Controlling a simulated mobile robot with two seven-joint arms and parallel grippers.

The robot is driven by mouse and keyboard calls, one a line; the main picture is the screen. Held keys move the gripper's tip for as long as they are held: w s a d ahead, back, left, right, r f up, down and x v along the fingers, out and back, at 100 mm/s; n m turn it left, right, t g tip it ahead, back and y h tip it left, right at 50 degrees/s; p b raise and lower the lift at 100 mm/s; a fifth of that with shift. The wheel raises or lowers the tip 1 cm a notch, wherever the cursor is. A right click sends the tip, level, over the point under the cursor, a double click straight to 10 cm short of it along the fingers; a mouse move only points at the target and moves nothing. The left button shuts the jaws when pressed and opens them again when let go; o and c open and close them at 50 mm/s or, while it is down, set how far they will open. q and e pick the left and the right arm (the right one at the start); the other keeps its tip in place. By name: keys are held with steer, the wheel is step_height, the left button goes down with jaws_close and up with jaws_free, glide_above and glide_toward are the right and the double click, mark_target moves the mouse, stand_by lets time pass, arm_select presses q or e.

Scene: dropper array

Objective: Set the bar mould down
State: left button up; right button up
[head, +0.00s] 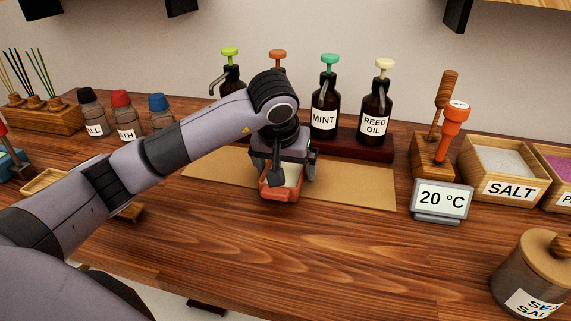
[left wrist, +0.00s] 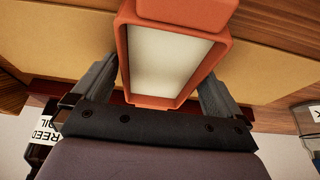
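The bar mould (head: 279,194) is an orange-red, open-topped block mould with a pale, whitish filling. My left gripper (head: 283,168) comes down over it from behind and above. In the left wrist view the mould (left wrist: 122,50) sits between the two fingers of my left gripper (left wrist: 160,80), one against each long side. In the head view the mould overlaps the front edge of the tan mat (head: 350,190). I cannot tell whether its base touches the surface. My forearm and wrist hide part of the mat. My right gripper is not in view.
Pump bottles, including MINT (head: 324,118) and REED OIL (head: 375,115), stand on a dark red stand behind the mat. A 20 °C display (head: 441,202) and a SALT box (head: 500,165) stand at right. Small capped bottles (head: 122,115) stand at left. The front counter is clear.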

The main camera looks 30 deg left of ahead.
arm_select(q)
steer(key=shift+r, duration=0.25)
steer(key=v, duration=1.1)
steer(key=shift+s+r+p, duration=0.2)
steer(key=shift+r+p, duration=0.1)
steer(key=shift+r, duration=0.1)
steer(key=shift+r, duration=0.1)
